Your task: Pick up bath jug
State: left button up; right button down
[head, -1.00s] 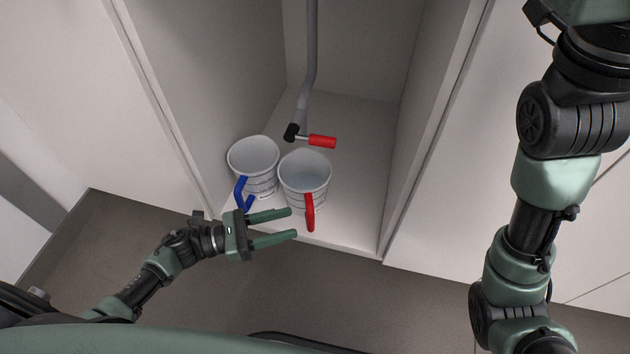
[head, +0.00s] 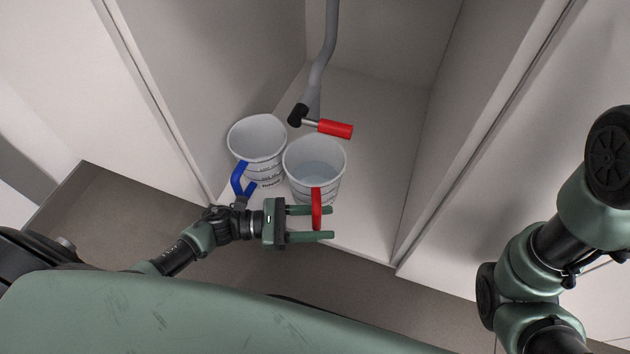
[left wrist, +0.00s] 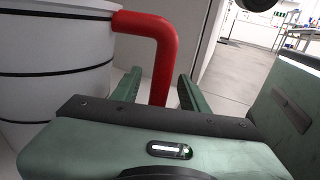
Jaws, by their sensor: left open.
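Two white jugs with dark bands stand side by side in the cabinet. The jug with the red handle (head: 300,168) is on the right and has what looks like clear liquid inside. The jug with the blue handle (head: 257,136) is on the left. My left gripper (head: 331,223) is open at the red handle (head: 317,205). In the left wrist view the red handle (left wrist: 166,60) runs down between the two open fingers (left wrist: 160,78), with the white jug wall (left wrist: 55,65) to the left. My right gripper is out of view.
Cabinet side walls (head: 185,75) close in left and right. Cabinet floor to the right of the jugs (head: 375,190) is clear.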

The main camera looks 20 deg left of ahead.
pick_arm(q)
jog(key=shift+x, duration=1.1)
grip_shut()
dwell(0.4)
jog(key=shift+r, duration=0.1)
